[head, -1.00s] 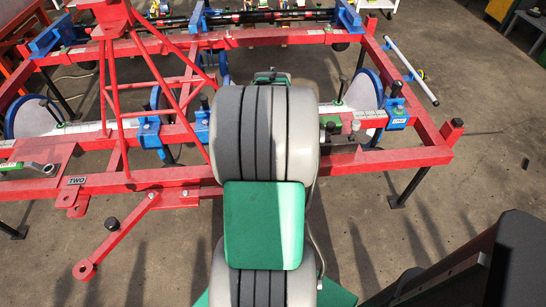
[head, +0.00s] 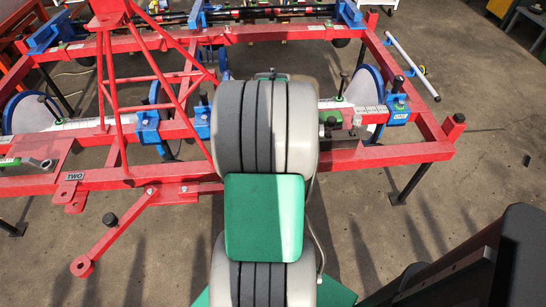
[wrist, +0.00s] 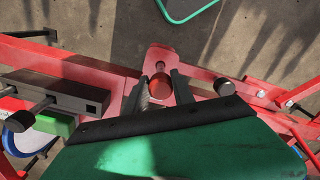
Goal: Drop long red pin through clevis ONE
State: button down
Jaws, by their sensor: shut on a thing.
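My gripper (wrist: 162,92) shows in the wrist view, its dark fingers on both sides of the round red pin head (wrist: 160,88). It is shut on the long red pin. Just beyond the pin in that view is a red clevis plate (wrist: 162,53) with a hole, which looks close to the pin. I cannot tell whether the pin tip is in a hole. In the head view my arm hides the gripper, pin and this clevis.
A red frame (head: 400,156) spans the view. Clevis TWO (head: 72,200) and a red link arm (head: 108,238) are at left. In the wrist view a grey block with knobs (wrist: 60,90) is left of the gripper and a black-capped post (wrist: 223,87) is right. Open floor lies in front.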

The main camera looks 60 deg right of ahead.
jog(key=shift+f+b, duration=2.3)
jog(key=shift+f, duration=1.7)
jog(key=c, duration=1)
grip_release()
notch_tip(320, 180, up, 8)
jog(key=shift+f+p, duration=0.15)
jog(key=shift+p, duration=0.55)
jog(key=w+a+r+n+p, duration=0.1)
jog(key=w+a+r+p, duration=0.45)
jog(key=a+r, duration=0.2)
jog(key=w+a+r+n+t+p, duration=0.1)
jog(key=a+r+p, duration=0.3)
jog(key=a+r, duration=0.4)
jog(key=a+r+n+t+p, duration=0.2)
jog(key=a+r, duration=0.6)
jog(key=a, duration=0.8)
jog(key=p, duration=0.2)
jog(key=shift+w+p, duration=0.3)
jog(key=shift+w, duration=0.1)
